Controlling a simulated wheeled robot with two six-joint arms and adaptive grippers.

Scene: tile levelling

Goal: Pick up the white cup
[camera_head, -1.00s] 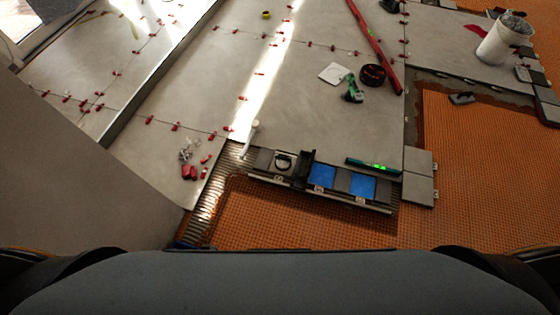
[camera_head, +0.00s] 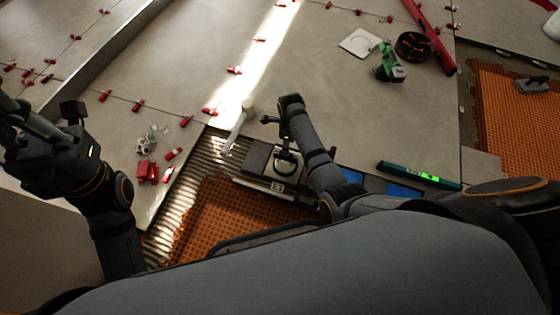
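No thing is plainly a cup. A slim white piece (camera_head: 239,124) with a thicker top lies or leans at the tile edge, and I cannot tell if it is a cup. My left gripper (camera_head: 18,122) is at the left edge, far from it and partly out of frame; its finger opening is unclear. My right arm (camera_head: 305,135) reaches up just right of the white piece, apart from it. Its gripper fingers are not clear.
A dark lifter with a round handle (camera_head: 286,158) sits on a tray below the white piece. Red clips (camera_head: 148,171) lie left. A green tool (camera_head: 390,66), black reel (camera_head: 413,46), white square (camera_head: 360,42) and teal level (camera_head: 418,176) are right. Floor between is bare.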

